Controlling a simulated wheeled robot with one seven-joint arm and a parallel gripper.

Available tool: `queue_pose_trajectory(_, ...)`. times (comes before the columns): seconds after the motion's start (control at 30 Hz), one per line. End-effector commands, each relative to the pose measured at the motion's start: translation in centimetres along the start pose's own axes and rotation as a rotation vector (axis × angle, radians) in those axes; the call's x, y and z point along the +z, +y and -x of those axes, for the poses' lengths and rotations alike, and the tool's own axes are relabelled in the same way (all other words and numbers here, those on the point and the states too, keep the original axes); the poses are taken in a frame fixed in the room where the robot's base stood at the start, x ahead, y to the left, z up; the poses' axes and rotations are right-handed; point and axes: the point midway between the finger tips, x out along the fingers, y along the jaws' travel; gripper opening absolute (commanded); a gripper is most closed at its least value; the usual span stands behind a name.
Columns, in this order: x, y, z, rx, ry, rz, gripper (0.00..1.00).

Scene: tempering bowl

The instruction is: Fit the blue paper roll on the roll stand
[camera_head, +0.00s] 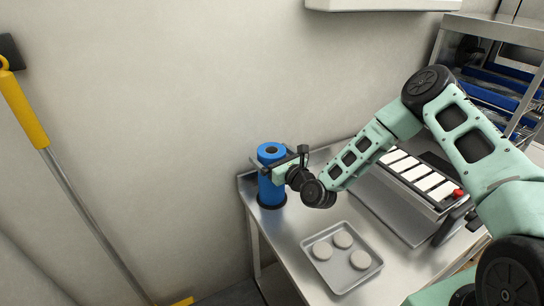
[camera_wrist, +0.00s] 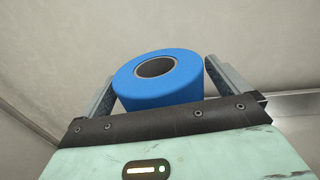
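The blue paper roll (camera_head: 271,189) is upright at the table's far left corner, with its dark core opening facing up. A dark round base, seemingly the roll stand (camera_head: 271,204), shows under its lower end. I cannot tell whether a post is inside the core or whether the roll rests fully on the base. My gripper (camera_head: 272,168) reaches in from the right around the upper part of the roll. In the wrist view the roll (camera_wrist: 175,88) lies between both fingers, which appear to press on its sides. The core looks hollow there.
A metal tray (camera_head: 322,277) with several round pale pieces lies in front of the roll. A machine with white panels (camera_head: 420,178) and a red knob stands to the right. The wall is close behind the roll. A yellow-handled pole (camera_head: 22,108) leans at the left.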

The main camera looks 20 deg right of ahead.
Motion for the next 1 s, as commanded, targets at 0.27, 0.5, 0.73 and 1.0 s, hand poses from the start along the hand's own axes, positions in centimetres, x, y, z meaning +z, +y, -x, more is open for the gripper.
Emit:
queue_pose_trajectory(0.27,-0.3,-0.1,1.0,-0.001,0.003,-0.002,1.0)
queue_pose_trajectory(0.5,-0.6,-0.1,5.8,-0.001,0.003,-0.004,1.0)
queue_pose_trajectory(0.73,-0.6,-0.1,11.2,-0.002,0.003,-0.003,1.0)
queue_pose_trajectory(1.0,-0.3,-0.1,16.0,-0.001,0.001,-0.001,1.0)
